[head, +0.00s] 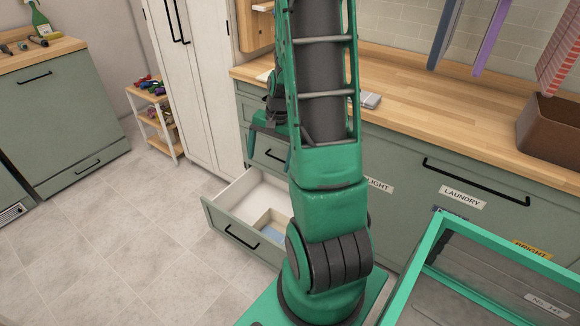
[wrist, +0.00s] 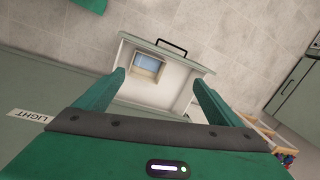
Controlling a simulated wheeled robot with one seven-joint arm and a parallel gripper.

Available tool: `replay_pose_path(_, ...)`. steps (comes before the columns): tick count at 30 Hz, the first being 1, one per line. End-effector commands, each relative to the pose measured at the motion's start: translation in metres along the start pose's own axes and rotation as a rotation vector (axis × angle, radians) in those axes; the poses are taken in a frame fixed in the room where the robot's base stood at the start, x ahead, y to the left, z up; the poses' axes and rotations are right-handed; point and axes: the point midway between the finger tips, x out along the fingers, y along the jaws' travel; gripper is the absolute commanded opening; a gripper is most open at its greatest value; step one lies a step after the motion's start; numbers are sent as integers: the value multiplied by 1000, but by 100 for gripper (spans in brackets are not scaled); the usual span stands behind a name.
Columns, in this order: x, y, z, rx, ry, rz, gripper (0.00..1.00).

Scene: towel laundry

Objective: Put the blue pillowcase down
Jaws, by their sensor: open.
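A light blue cloth, likely the blue pillowcase (wrist: 147,61), lies inside a small wooden-sided box (wrist: 160,70) in the pulled-out drawer. It also shows in the head view (head: 273,233), partly hidden by the drawer front and my arm. The drawer (head: 226,218) is white inside with a green front. My gripper (wrist: 156,78) is open and empty, its two fingers spread above the drawer and apart from the cloth. In the head view my gripper (head: 269,148) is partly hidden behind my arm.
A wooden counter (head: 440,115) runs along the back over green cabinets, with a brown basket (head: 548,130) and hanging cloths (head: 490,45) at right. A small shelf (head: 160,115) stands at the left. The tiled floor (head: 110,235) left of the drawer is clear.

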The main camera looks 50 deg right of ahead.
Motion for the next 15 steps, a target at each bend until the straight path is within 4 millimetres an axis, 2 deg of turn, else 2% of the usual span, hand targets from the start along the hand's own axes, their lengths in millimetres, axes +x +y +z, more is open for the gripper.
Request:
replay_pose_path(1, -18, 0, 12, -51, 10, 12, 89)
replay_pose_path(6, -64, 14, 52, -206, 21, 69, 89)
replay_pose_path(15, -130, 56, 124, -452, 14, 143, 89)
